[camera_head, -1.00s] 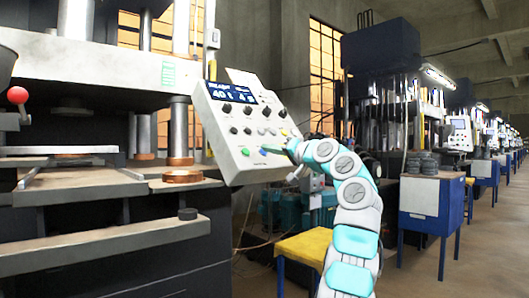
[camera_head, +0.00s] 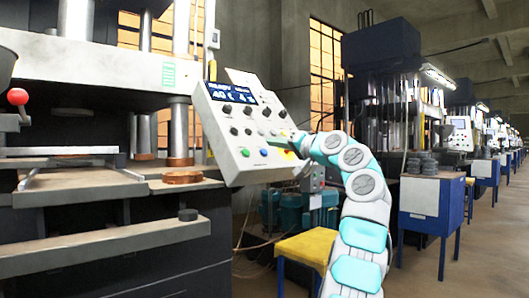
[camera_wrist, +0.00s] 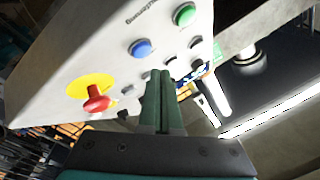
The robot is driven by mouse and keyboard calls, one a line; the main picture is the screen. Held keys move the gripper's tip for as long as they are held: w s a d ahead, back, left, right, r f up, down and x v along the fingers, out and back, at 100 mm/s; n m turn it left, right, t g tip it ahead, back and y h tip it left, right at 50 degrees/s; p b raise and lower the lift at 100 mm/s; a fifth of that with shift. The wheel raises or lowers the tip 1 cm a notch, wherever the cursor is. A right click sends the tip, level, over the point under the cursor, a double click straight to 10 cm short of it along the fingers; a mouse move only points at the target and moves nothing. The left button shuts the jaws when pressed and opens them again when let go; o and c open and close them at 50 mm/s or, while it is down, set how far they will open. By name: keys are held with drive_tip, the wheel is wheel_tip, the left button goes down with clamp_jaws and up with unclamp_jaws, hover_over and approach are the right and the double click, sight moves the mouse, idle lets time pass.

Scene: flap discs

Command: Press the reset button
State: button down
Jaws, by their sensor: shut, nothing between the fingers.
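The tilted light-grey control panel (camera_head: 222,135) stands at the press. It carries a green button (camera_head: 245,152) and a blue button (camera_head: 264,152) along its lower part; both also show in the wrist view, green (camera_wrist: 184,15) and blue (camera_wrist: 140,48). I cannot read a reset label. My gripper (camera_wrist: 160,74) is shut and empty, its green fingers pointing at the panel beside the blue button. In the head view my gripper (camera_head: 280,138) is at the panel's right side, right of the blue button. Whether the tips touch the panel is unclear.
A red mushroom knob (camera_wrist: 96,98) on a yellow disc stands out from the panel, left of my fingers in the wrist view. Several black knobs and a lit display (camera_head: 232,94) are on the panel. A yellow-topped stool (camera_head: 305,247) stands below.

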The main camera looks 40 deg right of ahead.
drive_tip(key=s+r, duration=0.2)
drive_tip(key=shift+s+r+p, duration=0.15)
drive_tip(key=shift+s+p, duration=0.2)
drive_tip(key=shift+s, duration=0.05)
drive_tip(key=shift+d, duration=0.1)
idle(0.6)
